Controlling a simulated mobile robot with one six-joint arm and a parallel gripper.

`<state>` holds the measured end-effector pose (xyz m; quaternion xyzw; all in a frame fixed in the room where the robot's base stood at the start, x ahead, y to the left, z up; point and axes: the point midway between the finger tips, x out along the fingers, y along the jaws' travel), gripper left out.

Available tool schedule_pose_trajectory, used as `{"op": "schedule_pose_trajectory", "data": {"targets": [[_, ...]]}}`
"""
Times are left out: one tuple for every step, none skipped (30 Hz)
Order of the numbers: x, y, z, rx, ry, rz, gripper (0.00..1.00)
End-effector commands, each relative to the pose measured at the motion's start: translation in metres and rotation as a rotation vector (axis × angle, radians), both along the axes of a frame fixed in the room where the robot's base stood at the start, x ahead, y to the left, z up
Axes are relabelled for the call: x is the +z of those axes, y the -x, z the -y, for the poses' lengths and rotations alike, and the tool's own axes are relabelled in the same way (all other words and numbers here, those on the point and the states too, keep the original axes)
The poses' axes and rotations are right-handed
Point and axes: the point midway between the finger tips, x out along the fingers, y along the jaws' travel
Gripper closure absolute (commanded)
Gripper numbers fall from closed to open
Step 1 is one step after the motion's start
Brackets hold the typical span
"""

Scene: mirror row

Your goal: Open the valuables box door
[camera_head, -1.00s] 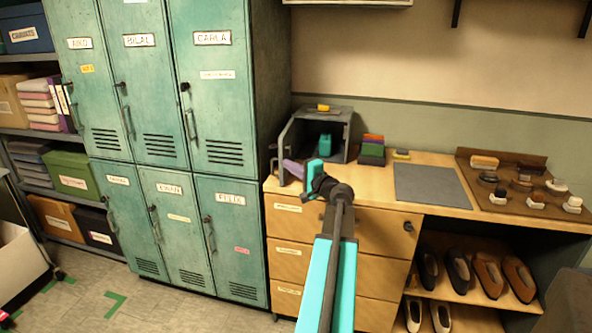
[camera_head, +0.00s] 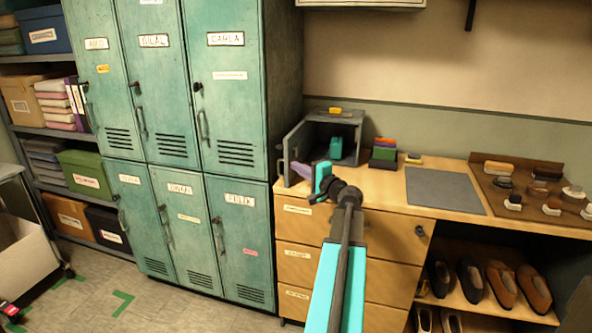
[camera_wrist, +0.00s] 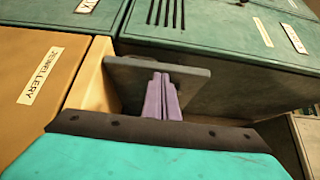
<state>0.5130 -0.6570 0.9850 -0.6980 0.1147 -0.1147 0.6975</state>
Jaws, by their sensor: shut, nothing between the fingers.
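The grey valuables box (camera_head: 352,119) sits on the left end of the wooden counter, its front open and a teal object (camera_head: 336,148) visible inside. Its grey door (camera_head: 296,146) stands swung out on the left side of the opening. My gripper (camera_head: 300,169) is at the door's lower part, on the side toward the box opening, with its purple fingers together and empty. In the wrist view, the closed fingers (camera_wrist: 160,97) lie in front of a grey panel, apparently the door (camera_wrist: 195,78). I cannot tell whether they touch it.
Green lockers (camera_head: 235,130) stand close on the left of the counter (camera_head: 390,187). Drawers (camera_head: 300,230) are below; shoes (camera_head: 502,283) sit on a lower shelf.

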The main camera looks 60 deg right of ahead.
Motion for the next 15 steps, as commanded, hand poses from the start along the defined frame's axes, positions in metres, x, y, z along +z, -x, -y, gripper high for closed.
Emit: {"op": "schedule_pose_trajectory", "data": {"targets": [[-0.002, 0.005, 0.002, -0.001, 0.001, 0.0, 1.0], [-0.002, 0.007, 0.003, 0.0, 0.0, 0.0, 1.0], [-0.002, 0.01, 0.004, 0.002, 0.0, 0.0, 1.0], [-0.002, 0.012, 0.005, 0.003, 0.0, 0.0, 1.0], [-0.002, 0.015, 0.003, 0.004, 0.0, 0.0, 1.0], [-0.001, 0.02, -0.001, 0.003, -0.001, 0.0, 1.0], [-0.001, 0.023, -0.003, 0.003, -0.001, 0.0, 1.0], [-0.001, 0.027, -0.005, 0.003, -0.001, 0.0, 1.0], [-0.001, 0.031, -0.008, 0.004, -0.001, 0.0, 1.0], [-0.001, 0.034, -0.01, 0.004, -0.001, 0.0, 1.0], [-0.001, 0.037, -0.012, 0.004, -0.001, 0.0, 1.0], [-0.001, 0.042, -0.014, 0.004, -0.001, 0.0, 1.0], [-0.001, 0.045, -0.016, 0.003, -0.001, 0.0, 1.0], [-0.001, 0.049, -0.017, 0.003, -0.001, 0.0, 1.0], [-0.001, 0.053, -0.02, 0.004, 0.0, 0.0, 1.0]]}}
